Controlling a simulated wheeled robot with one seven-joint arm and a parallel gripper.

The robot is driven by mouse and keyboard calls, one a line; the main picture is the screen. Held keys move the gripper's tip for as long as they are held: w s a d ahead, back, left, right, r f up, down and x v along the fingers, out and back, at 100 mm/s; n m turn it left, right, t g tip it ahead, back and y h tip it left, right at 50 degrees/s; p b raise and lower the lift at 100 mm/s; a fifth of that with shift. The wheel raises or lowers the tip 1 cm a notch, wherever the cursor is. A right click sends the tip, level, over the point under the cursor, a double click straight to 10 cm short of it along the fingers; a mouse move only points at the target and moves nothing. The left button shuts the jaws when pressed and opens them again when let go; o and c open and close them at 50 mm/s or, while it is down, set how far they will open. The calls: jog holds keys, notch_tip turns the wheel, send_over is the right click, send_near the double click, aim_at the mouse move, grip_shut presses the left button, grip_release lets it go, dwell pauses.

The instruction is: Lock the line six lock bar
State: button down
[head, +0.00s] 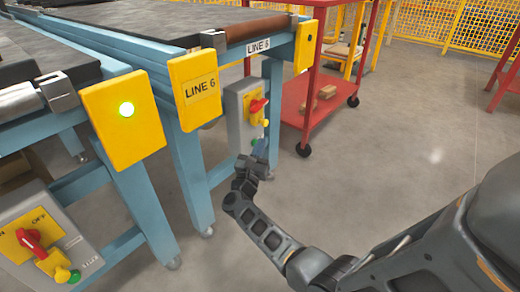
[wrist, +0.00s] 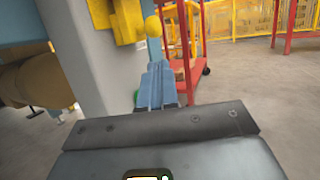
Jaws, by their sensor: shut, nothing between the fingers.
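My gripper (head: 261,146) is at the box's lower front, beside the green knob. In the wrist view my gripper's blue fingers (wrist: 157,85) are shut and empty, below the yellow knob (wrist: 153,26). The green knob is mostly hidden behind them; contact is unclear.
A red cart (head: 318,105) stands behind the line six box. The floor at right is clear.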

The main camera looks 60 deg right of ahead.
jog(key=p+v, duration=0.2)
jog(key=v, duration=0.8)
jog(key=shift+f, duration=0.2)
jog(key=shift+a, duration=0.15)
